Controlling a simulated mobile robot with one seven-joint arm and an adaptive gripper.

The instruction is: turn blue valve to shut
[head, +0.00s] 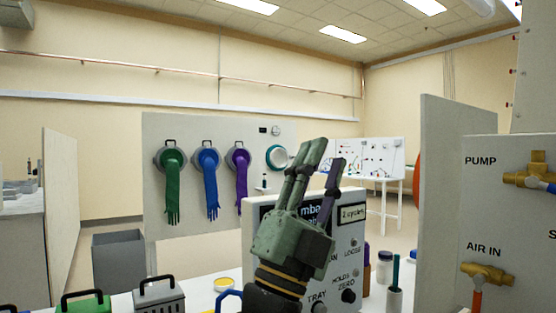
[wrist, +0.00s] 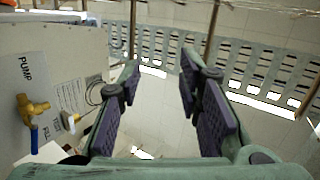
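The blue valve is a brass valve with a blue lever (head: 546,187) below the PUMP label on a grey panel at the right edge of the head view. My gripper (head: 325,152) points upward near the middle of the head view, well left of the valve. In the wrist view my gripper (wrist: 160,70) has its fingers wide apart, with nothing between them.
A brass valve with an orange-red lever (head: 478,296) sits below the AIR IN label. A grey upright board (head: 442,190) stands between my gripper and the valve panel. A white instrument box (head: 350,250) is behind my gripper. Bottles (head: 384,266) stand on the bench.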

